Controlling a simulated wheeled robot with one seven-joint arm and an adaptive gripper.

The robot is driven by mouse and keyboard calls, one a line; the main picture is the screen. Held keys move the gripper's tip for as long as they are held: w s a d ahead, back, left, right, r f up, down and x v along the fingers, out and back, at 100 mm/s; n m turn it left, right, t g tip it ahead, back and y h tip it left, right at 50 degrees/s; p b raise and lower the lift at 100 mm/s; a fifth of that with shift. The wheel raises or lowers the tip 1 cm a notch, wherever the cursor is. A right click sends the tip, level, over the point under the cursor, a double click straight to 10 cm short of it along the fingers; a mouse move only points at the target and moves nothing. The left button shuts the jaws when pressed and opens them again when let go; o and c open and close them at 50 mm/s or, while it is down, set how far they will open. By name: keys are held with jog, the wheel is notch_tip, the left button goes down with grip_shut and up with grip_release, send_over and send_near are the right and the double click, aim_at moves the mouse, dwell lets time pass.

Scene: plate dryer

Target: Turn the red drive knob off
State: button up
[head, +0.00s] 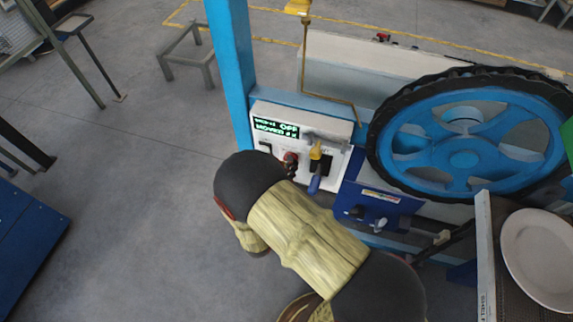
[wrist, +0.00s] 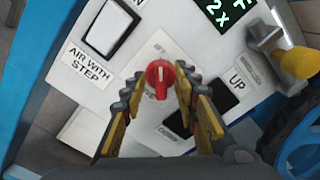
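The red drive knob (wrist: 160,78) is on the white control panel (wrist: 142,62), in the middle of the wrist view, with its raised grip roughly upright in the picture. It also shows small in the head view (head: 291,158), partly covered by my gripper. My gripper (wrist: 159,84) is open, with one finger on each side of the knob. Gaps show between the fingers and the knob in the wrist view; I cannot tell how far the tips are from the panel face.
A lit green display (head: 276,128) reads "OFF" on its upper line. A rocker switch (wrist: 109,27) and a yellow-handled lever (wrist: 296,62) flank the knob. A blue post (head: 231,70) stands left, a big blue wheel (head: 455,140) right, and a white plate (head: 540,255) lower right.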

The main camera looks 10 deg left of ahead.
jog(key=s, duration=1.1)
jog(key=shift+a, duration=0.45)
